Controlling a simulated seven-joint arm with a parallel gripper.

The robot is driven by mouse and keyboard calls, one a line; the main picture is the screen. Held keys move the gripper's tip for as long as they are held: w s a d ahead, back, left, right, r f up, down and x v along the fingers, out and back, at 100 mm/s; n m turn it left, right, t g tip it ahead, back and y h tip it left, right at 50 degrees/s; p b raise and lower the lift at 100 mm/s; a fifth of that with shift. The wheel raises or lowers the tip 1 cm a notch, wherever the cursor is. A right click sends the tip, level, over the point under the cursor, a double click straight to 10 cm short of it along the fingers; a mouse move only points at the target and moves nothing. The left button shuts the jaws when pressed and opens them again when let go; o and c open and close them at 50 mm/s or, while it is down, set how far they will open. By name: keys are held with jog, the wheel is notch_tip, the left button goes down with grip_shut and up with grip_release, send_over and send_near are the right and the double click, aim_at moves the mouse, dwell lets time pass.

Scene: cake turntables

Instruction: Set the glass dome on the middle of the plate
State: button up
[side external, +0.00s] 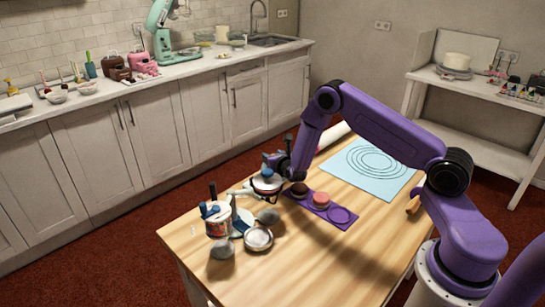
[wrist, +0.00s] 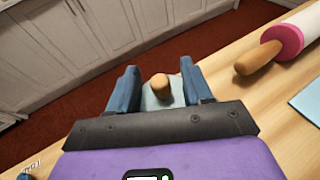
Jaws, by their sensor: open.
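In the wrist view my gripper (wrist: 159,70) is open, with its two blue fingers on either side of a wooden knob (wrist: 160,86). A pale, see-through shape below the knob looks like the glass dome (wrist: 152,102). A gap shows between the knob and each finger. In the side view my gripper (side external: 271,166) is low over the table's far left edge, above a small round white piece (side external: 267,184); the dome's outline is not clear there. A pale plate-like disc (side external: 241,224) is partly hidden behind a cup; I cannot tell whether it is the plate.
A cup of tools (side external: 217,222) and a small round dish (side external: 258,238) stand at the table's left. A purple tray (side external: 320,210) holds brown and pink rounds. A light blue ringed mat (side external: 368,168) lies behind. A rolling pin (wrist: 285,38) is at right. The front table is clear.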

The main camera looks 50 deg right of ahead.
jog(key=v, duration=0.6)
jog(key=shift+s, duration=0.25)
jog(key=shift+a+r, duration=0.1)
jog(key=shift+r, duration=0.1)
jog(key=s+a+r+m+g+h, duration=0.35)
jog(key=s+r+m+g, duration=0.25)
jog(key=s+r+m, duration=0.6)
jog(key=s+a+r+m+g+y, duration=0.1)
jog(key=s+a+m+g+y, duration=0.1)
jog(key=s, duration=0.7)
jog(key=s+a+r+m+g+y, duration=0.1)
jog(key=s+a+y, duration=0.4)
jog(key=s, duration=0.5)
jog(key=s+a+r+m+g+y, duration=0.2)
jog(key=s+a, duration=0.4)
jog(key=s, duration=0.4)
jog(key=shift+m+g+y, duration=0.6)
jog(key=shift+g+y, duration=0.05)
jog(key=shift+g, duration=0.35)
